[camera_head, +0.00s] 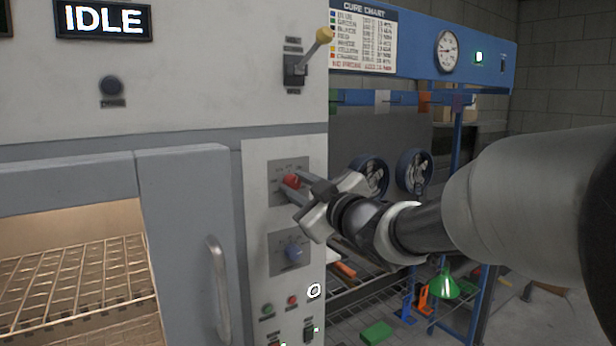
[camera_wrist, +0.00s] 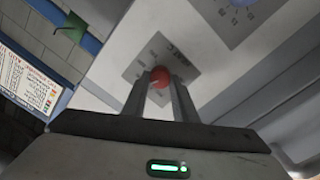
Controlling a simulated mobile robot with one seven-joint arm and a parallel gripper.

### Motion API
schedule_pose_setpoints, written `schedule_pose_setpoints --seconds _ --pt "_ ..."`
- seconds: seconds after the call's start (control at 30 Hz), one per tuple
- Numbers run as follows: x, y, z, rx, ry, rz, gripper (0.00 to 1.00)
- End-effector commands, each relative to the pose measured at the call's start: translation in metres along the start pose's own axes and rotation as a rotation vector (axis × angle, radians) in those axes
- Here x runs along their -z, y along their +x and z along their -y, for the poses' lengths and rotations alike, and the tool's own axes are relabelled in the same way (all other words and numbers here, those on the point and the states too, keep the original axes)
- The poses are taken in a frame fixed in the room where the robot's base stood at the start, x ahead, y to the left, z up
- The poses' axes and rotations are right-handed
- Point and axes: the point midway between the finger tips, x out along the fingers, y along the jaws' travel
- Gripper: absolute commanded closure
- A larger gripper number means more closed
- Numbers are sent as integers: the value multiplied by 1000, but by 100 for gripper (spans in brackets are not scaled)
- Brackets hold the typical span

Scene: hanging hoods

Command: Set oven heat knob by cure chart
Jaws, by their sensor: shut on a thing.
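The red knob (camera_head: 292,181) sits on a grey dial plate on the oven's control panel (camera_head: 256,215). My gripper (camera_head: 287,189) is shut on this red knob, with a finger on either side. The wrist view shows the red knob (camera_wrist: 160,75) between the two fingertips (camera_wrist: 160,84). The marks around it are too small to read. A blue knob (camera_head: 293,252) is on a second dial plate below. The cure chart (camera_head: 363,40) hangs at the upper right, with rows named by colour and figures too small to read surely.
A display (camera_head: 104,20) reads IDLE. A yellow-tipped lever (camera_head: 322,37) stands out above the panel. The oven door handle (camera_head: 218,290) is at the lower left. A blue rack (camera_head: 500,73) with a gauge (camera_head: 447,50) and hanging parts stands at the right.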

Motion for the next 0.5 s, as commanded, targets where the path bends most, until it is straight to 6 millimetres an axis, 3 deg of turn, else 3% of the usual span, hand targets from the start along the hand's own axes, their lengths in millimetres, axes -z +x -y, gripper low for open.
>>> schedule_pose_setpoints --seconds 0.5 --pt "5 1 -4 -2 491 24 97"
